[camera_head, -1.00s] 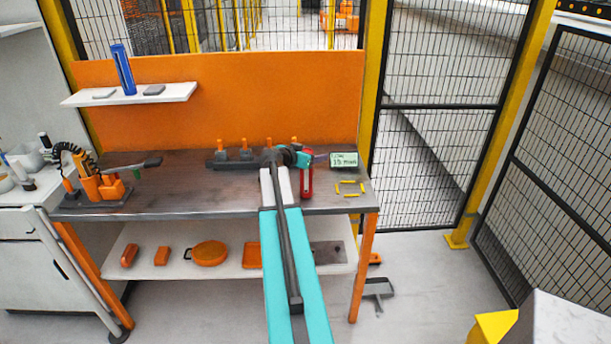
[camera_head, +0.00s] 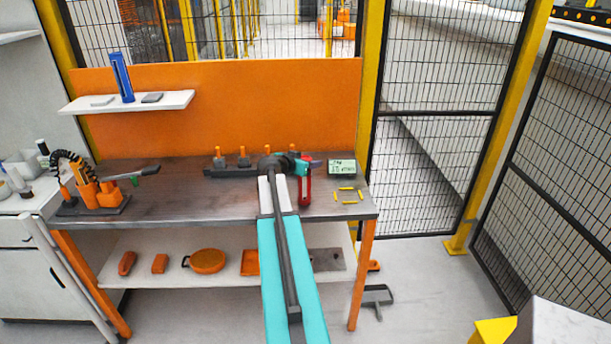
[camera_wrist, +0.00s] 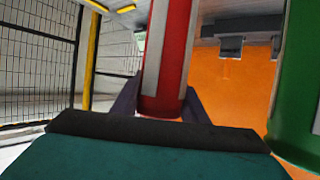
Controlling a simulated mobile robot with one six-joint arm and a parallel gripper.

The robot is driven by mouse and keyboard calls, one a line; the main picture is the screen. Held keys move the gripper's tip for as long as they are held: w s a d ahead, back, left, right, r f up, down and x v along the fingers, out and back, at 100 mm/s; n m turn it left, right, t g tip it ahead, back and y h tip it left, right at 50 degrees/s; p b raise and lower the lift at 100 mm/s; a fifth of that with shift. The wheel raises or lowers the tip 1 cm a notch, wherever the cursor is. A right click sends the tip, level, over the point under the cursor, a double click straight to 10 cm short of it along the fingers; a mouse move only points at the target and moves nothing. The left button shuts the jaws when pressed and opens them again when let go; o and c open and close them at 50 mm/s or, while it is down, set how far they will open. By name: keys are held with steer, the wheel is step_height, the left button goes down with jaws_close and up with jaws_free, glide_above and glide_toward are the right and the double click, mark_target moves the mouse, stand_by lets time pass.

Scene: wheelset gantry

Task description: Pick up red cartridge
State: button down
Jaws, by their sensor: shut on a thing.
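The red cartridge (camera_head: 305,192) is upright at the right part of the bench, in front of the small display. In the wrist view the red cartridge (camera_wrist: 172,65), with a pale stripe, stands between the two dark purple fingers. My gripper (camera_head: 311,164) is shut on it; it also shows in the wrist view (camera_wrist: 160,107). I cannot tell whether the cartridge's base touches the bench. A green cylinder (camera_wrist: 300,95) stands close beside it at the right of the wrist view; my arm seems to hide it in the head view.
The display (camera_head: 342,168) and a yellow-marked square (camera_head: 348,190) are to the right on the bench (camera_head: 200,200). A dark rack with orange pegs (camera_head: 218,162) stands at the back. An orange tool stand (camera_head: 92,190) is at the left. The bench's middle left is clear.

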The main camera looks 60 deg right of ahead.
steer(key=shift+r, duration=0.2)
steer(key=s+a+r+b, duration=0.2)
steer(key=a+b, duration=0.2)
steer(key=a, duration=0.3)
steer(key=s+a+r+b, duration=0.2)
steer(key=a+b, duration=0.1)
steer(key=a, duration=0.5)
steer(key=shift+a+r+b, duration=0.25)
steer(key=shift+r+b, duration=0.05)
steer(key=shift+b, duration=0.05)
stand_by(0.6)
